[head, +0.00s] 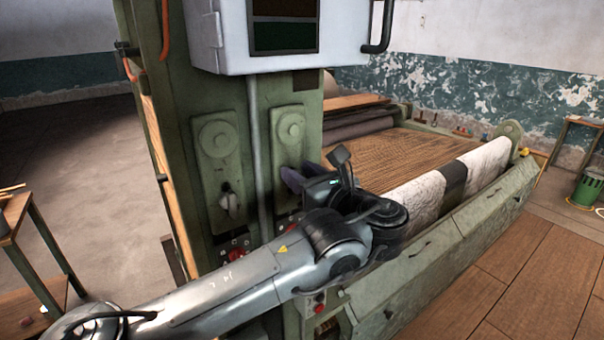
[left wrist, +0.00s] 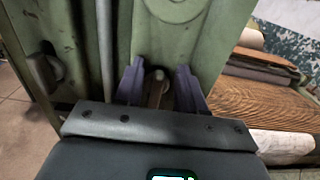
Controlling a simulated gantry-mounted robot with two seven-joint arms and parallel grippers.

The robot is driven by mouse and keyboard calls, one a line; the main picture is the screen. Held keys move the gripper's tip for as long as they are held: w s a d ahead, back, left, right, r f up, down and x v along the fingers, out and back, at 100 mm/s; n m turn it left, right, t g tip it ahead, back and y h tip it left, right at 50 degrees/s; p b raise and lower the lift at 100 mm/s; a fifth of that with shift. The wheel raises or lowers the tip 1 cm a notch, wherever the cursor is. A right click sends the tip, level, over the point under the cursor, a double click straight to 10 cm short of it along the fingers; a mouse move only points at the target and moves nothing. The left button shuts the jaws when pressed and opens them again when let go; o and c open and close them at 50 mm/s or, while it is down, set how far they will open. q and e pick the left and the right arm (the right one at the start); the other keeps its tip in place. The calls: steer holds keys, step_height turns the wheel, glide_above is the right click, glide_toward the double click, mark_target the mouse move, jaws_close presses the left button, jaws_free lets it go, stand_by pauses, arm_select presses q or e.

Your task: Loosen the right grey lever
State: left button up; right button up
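The right grey lever (left wrist: 157,90) is on the right green plate (left wrist: 165,38) of the machine's upright. In the left wrist view it stands between the two purple fingers of my left gripper (left wrist: 159,82), with a visible gap on either side. The gripper is open and reaches up to the plate. In the head view, my left gripper (head: 296,178) hides the right lever. The left grey lever (head: 230,202) hangs on the left plate (head: 216,145) and also shows in the left wrist view (left wrist: 45,72). My right gripper is in neither view.
A grey cabinet (head: 230,40) sits above the plates. A vertical pipe (head: 258,130) runs between them. Red buttons (head: 237,253) are below. The machine's bed with brown woven material (head: 400,157) and a white roll (head: 420,198) extends right.

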arm_select(q)
steer(key=shift+c, duration=0.3)
jaws_close()
steer(key=shift+f, duration=0.15)
steer(key=shift+s+a+f+n+b, duration=0.2)
steer(key=shift+a+f+n+b, duration=0.15)
steer(key=shift+n+b, duration=1.65)
steer(key=shift+s+a+f+n+b, duration=0.15)
steer(key=shift+a+f+n+b, duration=0.15)
steer(key=shift+n+b, duration=1.7)
steer(key=shift+s+a+f+n+b, duration=0.25)
steer(key=shift+a+n+b, duration=0.1)
steer(key=shift+n+b, duration=1.65)
steer(key=shift+n, duration=0.3)
